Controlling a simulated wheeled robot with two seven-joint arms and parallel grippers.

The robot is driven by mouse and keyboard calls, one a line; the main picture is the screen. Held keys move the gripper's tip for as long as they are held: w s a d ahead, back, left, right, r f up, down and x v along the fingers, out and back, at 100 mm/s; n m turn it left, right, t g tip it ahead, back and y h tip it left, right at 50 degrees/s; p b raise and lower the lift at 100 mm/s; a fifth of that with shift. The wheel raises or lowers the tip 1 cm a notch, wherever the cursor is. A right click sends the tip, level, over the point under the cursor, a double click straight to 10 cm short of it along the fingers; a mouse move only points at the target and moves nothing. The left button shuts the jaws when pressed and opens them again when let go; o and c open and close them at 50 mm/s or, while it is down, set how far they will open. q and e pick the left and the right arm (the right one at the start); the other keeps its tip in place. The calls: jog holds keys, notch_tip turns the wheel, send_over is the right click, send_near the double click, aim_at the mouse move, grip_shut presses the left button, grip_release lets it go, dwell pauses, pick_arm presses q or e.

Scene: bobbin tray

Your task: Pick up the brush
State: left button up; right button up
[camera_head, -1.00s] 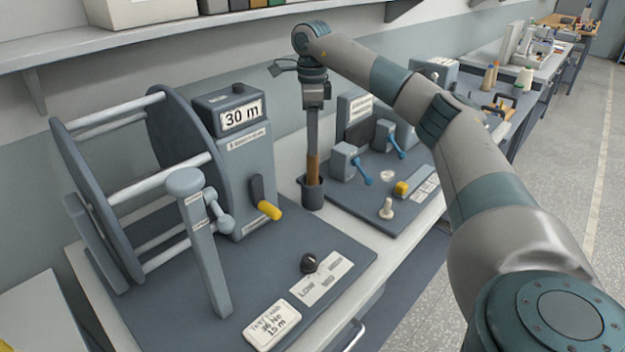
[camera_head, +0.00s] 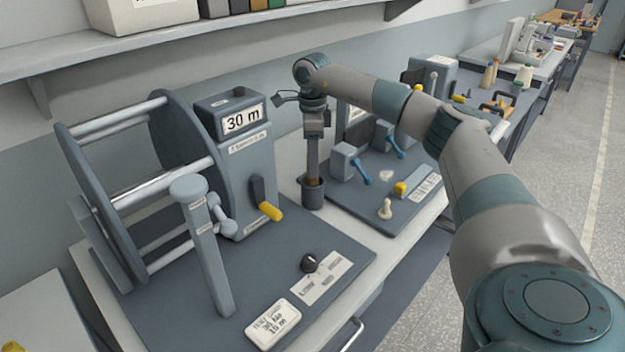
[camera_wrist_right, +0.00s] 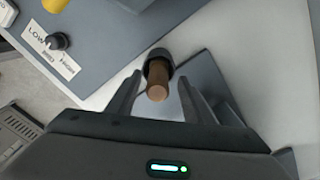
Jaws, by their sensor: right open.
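The brush stands in a dark cup (camera_head: 312,196) on the bench, between the reel machine and the small clamp board. Its brown wooden handle (camera_wrist_right: 157,92) points up toward the camera in the right wrist view. The rest of it is hidden in the cup. My right gripper (camera_head: 313,168) points straight down over the cup in the head view. In the right wrist view its open fingers (camera_wrist_right: 160,79) stand on either side of the handle, with gaps visible. My left gripper is not in view.
The reel machine (camera_head: 240,165) with a yellow crank handle (camera_head: 270,211) stands close left of the cup. The board with blue levers (camera_head: 362,172) lies close right. A shelf (camera_head: 140,42) runs above the back of the bench.

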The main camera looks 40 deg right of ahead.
jog(key=shift+s+f+p, duration=0.15)
jog(key=shift+f+p, duration=0.3)
jog(key=shift+f, duration=1.2)
jog(key=c, duration=1.1)
